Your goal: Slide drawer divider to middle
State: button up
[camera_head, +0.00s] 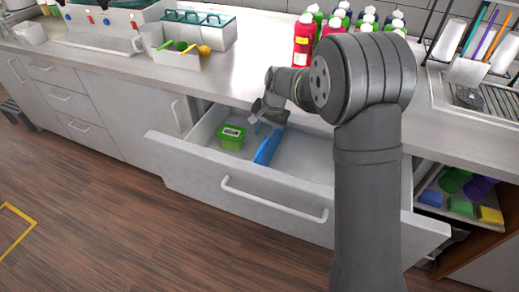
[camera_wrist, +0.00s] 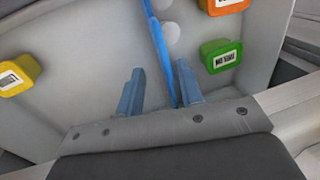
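The drawer (camera_head: 240,184) of the counter is pulled open. The blue divider (camera_head: 268,147) stands upright in it, left of the middle in the head view and just right of a green box (camera_head: 231,137). My gripper (camera_head: 266,116) is over the back end of the divider. In the wrist view my gripper (camera_wrist: 160,70) is open, its two blue fingers apart. The divider (camera_wrist: 158,45) runs down between them, closer to the right finger. Whether it touches that finger I cannot tell.
In the wrist view the green box (camera_wrist: 221,56) and an orange box (camera_wrist: 224,5) lie right of the divider, and a yellow box (camera_wrist: 18,75) lies at the left. Bottles (camera_head: 304,42) stand on the counter behind my arm.

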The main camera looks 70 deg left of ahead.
aim_at(258, 152)
jog(key=f, duration=0.3)
jog(key=s+a+f, duration=0.1)
jog(key=f, duration=0.5)
jog(key=shift+s+a+f, duration=0.2)
jog(key=shift+f, duration=0.2)
jog(key=shift+c, duration=0.2)
grip_shut()
